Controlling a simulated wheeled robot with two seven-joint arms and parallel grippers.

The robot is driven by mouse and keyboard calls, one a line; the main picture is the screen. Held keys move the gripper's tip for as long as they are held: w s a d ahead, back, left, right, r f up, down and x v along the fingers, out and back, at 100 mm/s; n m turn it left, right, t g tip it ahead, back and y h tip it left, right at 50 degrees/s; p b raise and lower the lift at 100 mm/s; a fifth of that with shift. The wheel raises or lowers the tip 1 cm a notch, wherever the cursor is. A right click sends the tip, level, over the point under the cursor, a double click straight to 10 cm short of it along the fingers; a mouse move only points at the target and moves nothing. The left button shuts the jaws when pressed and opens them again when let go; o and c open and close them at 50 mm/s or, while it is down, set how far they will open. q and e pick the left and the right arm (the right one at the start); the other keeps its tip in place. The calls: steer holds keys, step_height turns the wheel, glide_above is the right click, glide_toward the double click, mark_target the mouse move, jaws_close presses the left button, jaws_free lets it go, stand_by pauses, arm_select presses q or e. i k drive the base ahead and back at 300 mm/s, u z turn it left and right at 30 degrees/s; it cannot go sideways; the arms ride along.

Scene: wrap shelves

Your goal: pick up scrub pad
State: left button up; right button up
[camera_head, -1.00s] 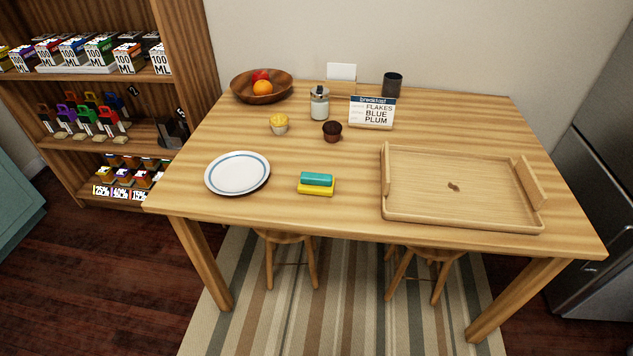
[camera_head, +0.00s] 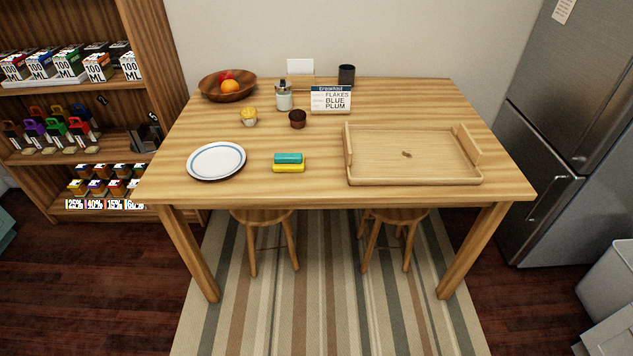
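The scrub pad (camera_head: 288,162) lies near the front edge of the wooden table (camera_head: 314,192), left of its middle. It has a teal upper part and a yellow lower part. It sits between a white plate with a blue ring (camera_head: 217,160) and a wooden tray (camera_head: 413,181), touching neither. Neither of my grippers is in view.
Behind the pad stand two cupcakes (camera_head: 297,119), a glass jar (camera_head: 284,97), a breakfast sign (camera_head: 331,99), a dark cup (camera_head: 346,74) and a fruit bowl (camera_head: 228,88). Stools (camera_head: 263,217) are under the table. Shelves (camera_head: 80,105) stand left, a fridge (camera_head: 565,130) right.

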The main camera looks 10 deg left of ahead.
mark_target(283, 162)
steer(key=k, duration=0.5)
steer(key=z, duration=0.95)
steer(key=i, duration=1.3)
steer(key=u, duration=1.4)
steer(key=i, duration=0.65)
steer(key=u, duration=0.7)
